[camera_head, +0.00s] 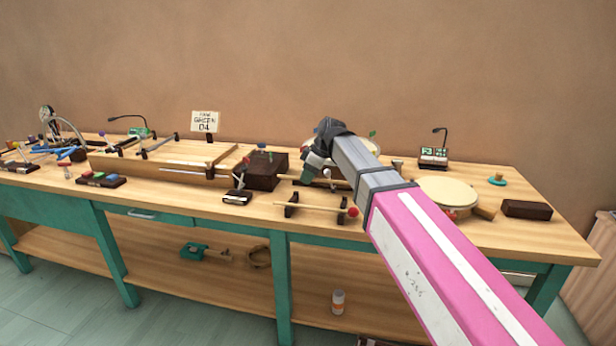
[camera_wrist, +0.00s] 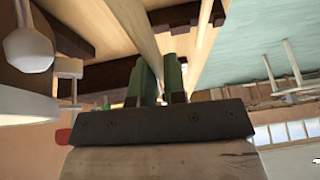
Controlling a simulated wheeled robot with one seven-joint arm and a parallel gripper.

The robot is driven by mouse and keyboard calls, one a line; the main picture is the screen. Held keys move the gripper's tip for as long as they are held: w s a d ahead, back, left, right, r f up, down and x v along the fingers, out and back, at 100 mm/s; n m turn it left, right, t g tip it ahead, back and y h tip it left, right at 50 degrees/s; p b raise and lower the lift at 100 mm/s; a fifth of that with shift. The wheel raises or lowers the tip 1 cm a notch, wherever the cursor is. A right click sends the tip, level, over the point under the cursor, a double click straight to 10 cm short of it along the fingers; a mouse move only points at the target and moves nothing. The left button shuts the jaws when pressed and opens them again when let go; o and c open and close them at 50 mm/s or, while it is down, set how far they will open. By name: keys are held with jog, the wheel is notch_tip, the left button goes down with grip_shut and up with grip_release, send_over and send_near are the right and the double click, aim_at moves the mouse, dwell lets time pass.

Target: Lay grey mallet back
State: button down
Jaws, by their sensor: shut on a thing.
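My gripper (camera_head: 316,162) is over the right middle of the bench, low above its top. In the wrist view, its green fingers (camera_wrist: 161,86) are shut on a pale wooden handle (camera_wrist: 142,30), taken to be the grey mallet's. In the head view, a red-headed mallet (camera_head: 353,211) lies across two dark cradles in front of my gripper.
A round drum (camera_head: 446,192) stands right of my arm, with a dark block (camera_head: 527,209) beyond it. A dark box (camera_head: 265,171) is left of my gripper. A long wooden board (camera_head: 165,158) and a sign (camera_head: 205,122) are farther left. The bench's front strip is mostly clear.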

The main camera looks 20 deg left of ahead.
jog(key=shift+r, duration=0.1)
jog(key=shift+f, duration=3.25)
jog(key=shift+f, duration=0.3)
jog(key=c, duration=1.1)
grip_release()
jog(key=shift+r, duration=0.1)
jog(key=v, duration=1)
jog(key=shift+w+d+r, duration=0.1)
jog(key=shift+d+r, duration=0.1)
jog(key=shift+r, duration=0.05)
